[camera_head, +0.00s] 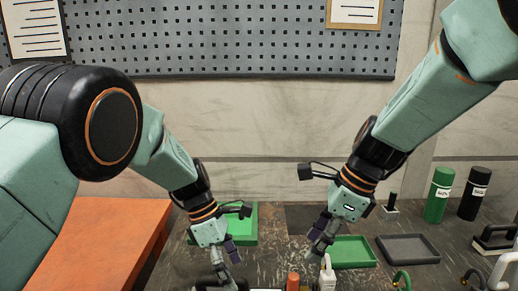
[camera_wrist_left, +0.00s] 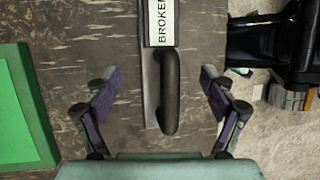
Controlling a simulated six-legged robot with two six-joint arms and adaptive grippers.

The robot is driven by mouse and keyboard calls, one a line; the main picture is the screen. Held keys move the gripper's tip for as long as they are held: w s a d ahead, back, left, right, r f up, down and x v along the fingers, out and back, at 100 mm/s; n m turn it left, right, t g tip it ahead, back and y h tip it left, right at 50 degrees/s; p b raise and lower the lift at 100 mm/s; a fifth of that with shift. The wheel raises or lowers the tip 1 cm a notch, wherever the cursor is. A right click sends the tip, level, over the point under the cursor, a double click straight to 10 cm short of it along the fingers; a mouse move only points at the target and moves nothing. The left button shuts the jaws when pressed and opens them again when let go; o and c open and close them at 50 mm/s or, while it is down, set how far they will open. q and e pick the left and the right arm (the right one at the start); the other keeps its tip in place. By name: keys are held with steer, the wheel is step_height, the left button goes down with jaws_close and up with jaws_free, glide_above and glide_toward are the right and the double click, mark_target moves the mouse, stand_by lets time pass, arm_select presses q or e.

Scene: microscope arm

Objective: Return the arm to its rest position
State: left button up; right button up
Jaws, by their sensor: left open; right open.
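In the left wrist view, a dark part with a rounded black handle (camera_wrist_left: 170,95) and a white label (camera_wrist_left: 162,22) reading "BROKEN" lies between my left fingers. My left gripper (camera_wrist_left: 158,85) is open around the handle, with a gap on both sides and no visible contact. In the head view my left gripper (camera_head: 226,258) points down near the bottom edge, and what is under it is largely cut off. My right gripper (camera_head: 322,232) is open and empty, pointing down beside a green tray (camera_head: 350,252). I cannot make out the whole device.
A grey tray (camera_head: 408,248) is right of the green one. Another green tray (camera_head: 243,225) lies behind my left gripper. Green (camera_head: 438,195) and black (camera_head: 474,193) bottles stand at the right. A white bottle (camera_head: 327,275) and an orange cylinder (camera_head: 293,281) stand at the front.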

mark_target(243, 289)
arm_select(q)
steer(key=v, duration=0.6)
steer(key=x, duration=1.1)
steer(key=shift+s+d+f, duration=0.15)
steer(key=shift+s+f, duration=0.05)
steer(key=shift+f, duration=0.05)
steer(key=shift+d+f, duration=0.1)
steer(key=shift+f, duration=0.15)
arm_select(e)
steer(key=x, duration=1.2)
steer(key=shift+s+f, duration=0.1)
steer(key=shift+f, duration=0.05)
arm_select(q)
steer(key=shift+w, duration=0.1)
arm_select(e)
steer(key=d, duration=0.2)
steer(key=shift+d, duration=0.4)
steer(key=v, duration=1.1)
steer(key=shift+d+r, duration=0.1)
steer(key=shift+r, duration=0.2)
steer(key=shift+s+d+f+n+g, duration=0.2)
steer(key=shift+s+f+n+g, duration=0.2)
steer(key=shift+s+f, duration=0.3)
steer(key=shift+d+r, duration=0.1)
arm_select(q)
steer(key=shift+r, duration=0.15)
arm_select(e)
steer(key=shift+s+d, duration=0.1)
steer(key=shift+s, duration=0.1)
